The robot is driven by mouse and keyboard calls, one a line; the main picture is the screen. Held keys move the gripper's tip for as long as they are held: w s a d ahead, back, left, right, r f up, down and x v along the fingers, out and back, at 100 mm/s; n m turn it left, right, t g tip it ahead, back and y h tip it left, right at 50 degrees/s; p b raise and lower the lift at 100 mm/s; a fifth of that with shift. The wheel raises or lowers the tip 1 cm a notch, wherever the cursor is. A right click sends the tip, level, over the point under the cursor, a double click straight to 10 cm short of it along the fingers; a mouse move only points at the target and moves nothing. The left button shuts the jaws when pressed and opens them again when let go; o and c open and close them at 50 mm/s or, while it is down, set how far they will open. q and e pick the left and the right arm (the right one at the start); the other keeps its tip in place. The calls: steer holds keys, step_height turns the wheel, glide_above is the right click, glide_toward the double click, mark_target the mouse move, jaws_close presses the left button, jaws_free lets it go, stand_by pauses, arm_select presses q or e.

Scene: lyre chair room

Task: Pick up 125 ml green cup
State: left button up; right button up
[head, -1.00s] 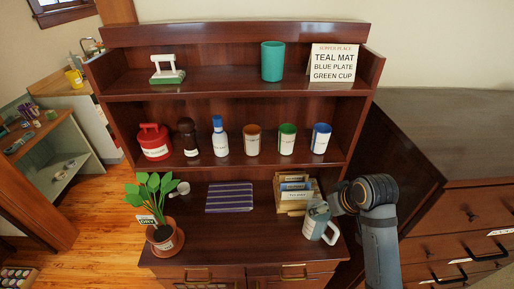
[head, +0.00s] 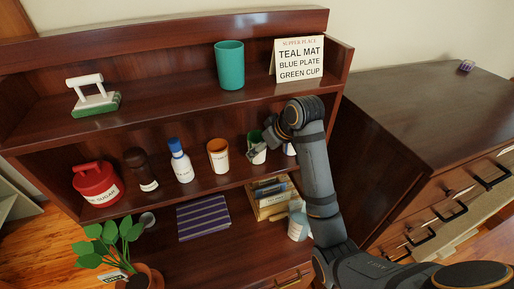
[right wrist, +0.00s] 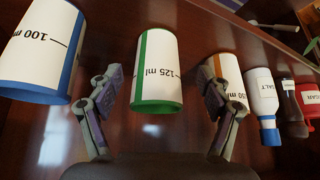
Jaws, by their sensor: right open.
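The 125 ml green cup (head: 257,156) is white with a green rim and stands on the middle shelf, partly hidden by my right gripper (head: 264,143) in the head view. In the right wrist view the green cup (right wrist: 157,72) shows its "125 ml" label and appears between the two spread fingers of my right gripper (right wrist: 162,84). The gripper is open, one finger to each side of the cup; I cannot tell whether either touches it. My left gripper is not in view.
A blue 100 ml cup (right wrist: 40,52) and an orange-rimmed cup (right wrist: 228,77) flank the green cup closely. A blue-capped salt bottle (head: 180,160), a dark bottle (head: 140,169) and a red sugar can (head: 96,184) share the shelf. A teal cup (head: 229,65) stands above.

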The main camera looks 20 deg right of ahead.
steer(key=x, duration=0.1)
steer(key=p+x, duration=0.1)
steer(key=x, duration=0.1)
steer(key=w+p+x, duration=0.1)
steer(key=shift+w+a, duration=0.1)
steer(key=shift+a, duration=0.05)
steer(key=shift+f, duration=0.2)
steer(key=shift+s, duration=0.3)
steer(key=shift+w+f, duration=0.2)
steer(key=shift+w, duration=0.15)
steer(key=c, duration=0.6)
steer(key=shift+s+r, duration=0.1)
steer(key=shift+s, duration=0.1)
steer(key=c, duration=0.7)
